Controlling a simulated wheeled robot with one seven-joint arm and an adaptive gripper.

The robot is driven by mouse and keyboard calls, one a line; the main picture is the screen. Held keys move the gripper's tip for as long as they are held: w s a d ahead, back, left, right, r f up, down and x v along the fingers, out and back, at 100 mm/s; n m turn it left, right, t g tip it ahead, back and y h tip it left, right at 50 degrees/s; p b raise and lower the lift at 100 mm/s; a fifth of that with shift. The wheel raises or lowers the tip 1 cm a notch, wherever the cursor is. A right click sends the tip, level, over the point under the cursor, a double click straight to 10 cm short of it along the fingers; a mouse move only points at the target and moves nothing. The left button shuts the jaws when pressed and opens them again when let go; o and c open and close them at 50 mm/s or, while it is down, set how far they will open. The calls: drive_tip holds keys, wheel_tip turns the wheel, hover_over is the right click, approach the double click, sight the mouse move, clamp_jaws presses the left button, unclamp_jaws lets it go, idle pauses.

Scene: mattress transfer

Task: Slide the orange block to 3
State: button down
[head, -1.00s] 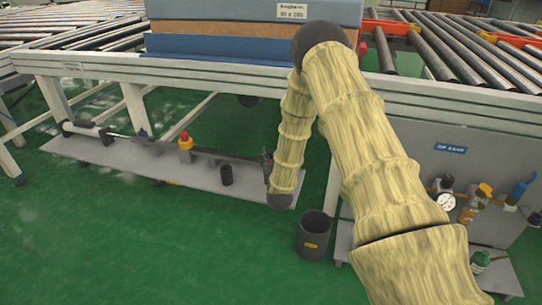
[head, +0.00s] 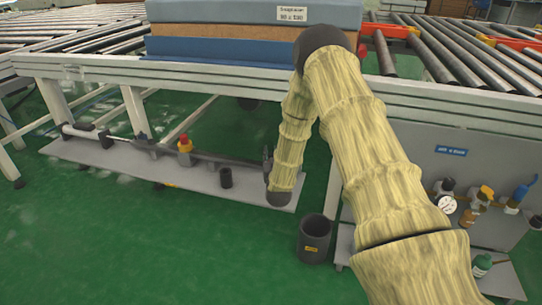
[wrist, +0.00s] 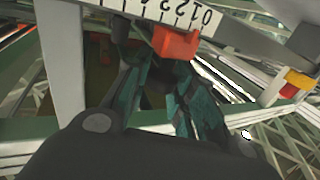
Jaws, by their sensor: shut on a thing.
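The orange block (wrist: 176,43) shows in the wrist view, on the pale scale strip (wrist: 168,13) with black ticks and digits. In the head view my arm hides the block and most of my gripper (head: 267,160), which is at the right end of the low grey shelf (head: 100,155).
A red button on a yellow base (head: 185,144) and a small black cup (head: 226,177) stand on the shelf. A dark bin (head: 314,240) stands on the floor. The roller conveyor (head: 440,45) carries a stacked mattress (head: 225,45). A valve panel (head: 455,180) stands right.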

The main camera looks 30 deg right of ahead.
drive_tip(key=shift+s+d, duration=0.1)
drive_tip(key=shift+s+d+r+p, duration=0.15)
drive_tip(key=shift+s+d+p, duration=0.3)
drive_tip(key=shift+s+p, duration=0.15)
drive_tip(key=shift+s+d, duration=0.3)
drive_tip(key=c, duration=1.2)
unclamp_jaws()
drive_tip(key=shift+c, duration=0.2)
drive_tip(key=v, duration=1.2)
drive_tip(key=shift+f, duration=0.2)
